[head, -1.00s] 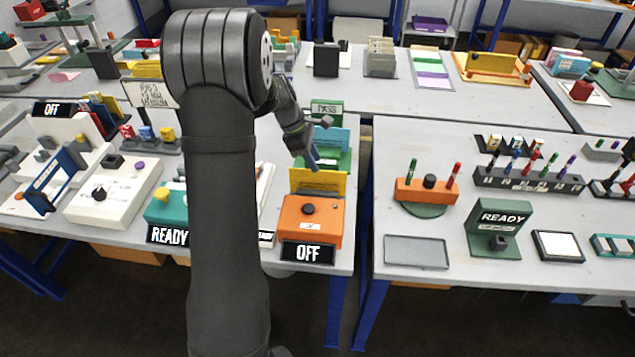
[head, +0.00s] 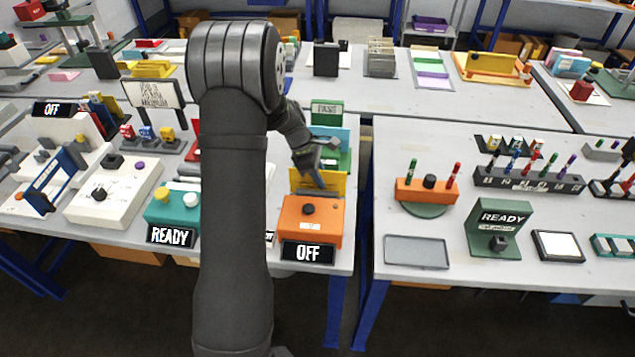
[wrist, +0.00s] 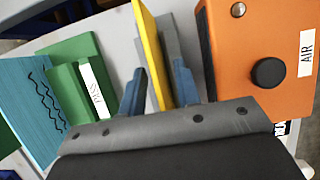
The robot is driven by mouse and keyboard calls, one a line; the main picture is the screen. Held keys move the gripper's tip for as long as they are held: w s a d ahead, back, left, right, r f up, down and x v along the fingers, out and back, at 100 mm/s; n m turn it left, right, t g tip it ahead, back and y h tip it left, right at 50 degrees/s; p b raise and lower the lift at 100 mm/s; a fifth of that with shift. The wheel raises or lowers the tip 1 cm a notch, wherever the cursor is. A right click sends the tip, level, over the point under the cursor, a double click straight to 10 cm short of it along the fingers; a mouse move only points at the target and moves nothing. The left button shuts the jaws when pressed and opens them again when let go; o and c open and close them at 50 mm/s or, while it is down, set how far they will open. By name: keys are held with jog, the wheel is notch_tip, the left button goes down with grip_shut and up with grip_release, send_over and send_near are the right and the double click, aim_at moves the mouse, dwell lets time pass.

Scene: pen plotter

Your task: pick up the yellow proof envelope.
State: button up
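The yellow proof envelope (head: 335,180) is a thin upright sheet just behind the orange AIR box (head: 318,225). In the wrist view the envelope (wrist: 151,52) runs down between my two fingers, with a grey plate (wrist: 174,52) beside it on the box side. My gripper (head: 318,183) is over the envelope and partly covers it in the head view. In the wrist view my gripper (wrist: 160,82) is open, its blue-grey fingers on either side of the envelope with visible gaps. The envelope's lower edge is hidden by the gripper body.
The orange box with its black knob stands close to the right finger in the wrist view. A green PASS stand (head: 326,112) and a light-blue panel (wrist: 38,105) are on the other side. A teal READY box (head: 172,208) is left of my arm.

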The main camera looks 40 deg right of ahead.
jog(key=shift+f, duration=0.25)
dwell(0.3)
grip_shut()
jog(key=shift+r, duration=0.1)
